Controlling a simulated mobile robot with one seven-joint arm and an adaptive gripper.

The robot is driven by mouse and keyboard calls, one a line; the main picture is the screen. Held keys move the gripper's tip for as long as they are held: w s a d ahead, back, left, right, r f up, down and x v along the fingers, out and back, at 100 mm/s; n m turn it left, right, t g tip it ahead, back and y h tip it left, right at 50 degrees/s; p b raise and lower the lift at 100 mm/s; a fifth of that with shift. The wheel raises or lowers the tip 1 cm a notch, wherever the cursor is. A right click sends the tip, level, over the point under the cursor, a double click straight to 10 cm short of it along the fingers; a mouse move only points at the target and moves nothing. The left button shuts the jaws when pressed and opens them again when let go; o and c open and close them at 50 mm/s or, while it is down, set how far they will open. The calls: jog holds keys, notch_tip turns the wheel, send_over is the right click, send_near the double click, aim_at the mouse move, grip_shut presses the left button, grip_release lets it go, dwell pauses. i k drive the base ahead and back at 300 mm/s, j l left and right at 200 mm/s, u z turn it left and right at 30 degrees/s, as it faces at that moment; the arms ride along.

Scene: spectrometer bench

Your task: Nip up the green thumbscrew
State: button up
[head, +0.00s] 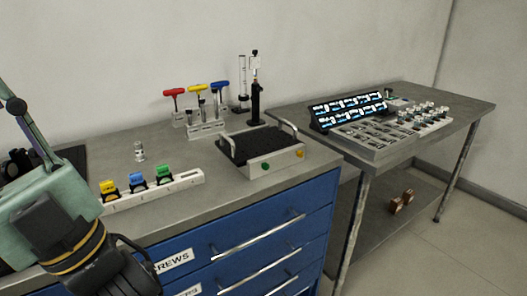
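A small green knob (265,166), which looks like the green thumbscrew, sits on the front face of a light metal box (284,163) with a dark top and two handles. A yellow-orange knob (301,154) is to its right on the same face. My gripper (140,262) is at the lower left, in front of the blue drawers, well apart from the box and to its left. Its dark fingers are partly hidden by its own body, and I cannot see whether they are apart. Nothing shows in it.
A pale rack (186,179) holds yellow, blue and green-topped pieces left of the box. Red, yellow and blue T-handles (197,88) stand behind. A dark stand (255,100) rises at the back. The right table (462,107) bears trays and labelled bins.

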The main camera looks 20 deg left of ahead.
aim_at(265, 166)
jog(key=l+u, duration=0.3)
jog(key=l, duration=0.45)
jog(key=k+l+u, duration=0.1)
jog(key=l+u, duration=0.2)
jog(key=l, duration=0.4)
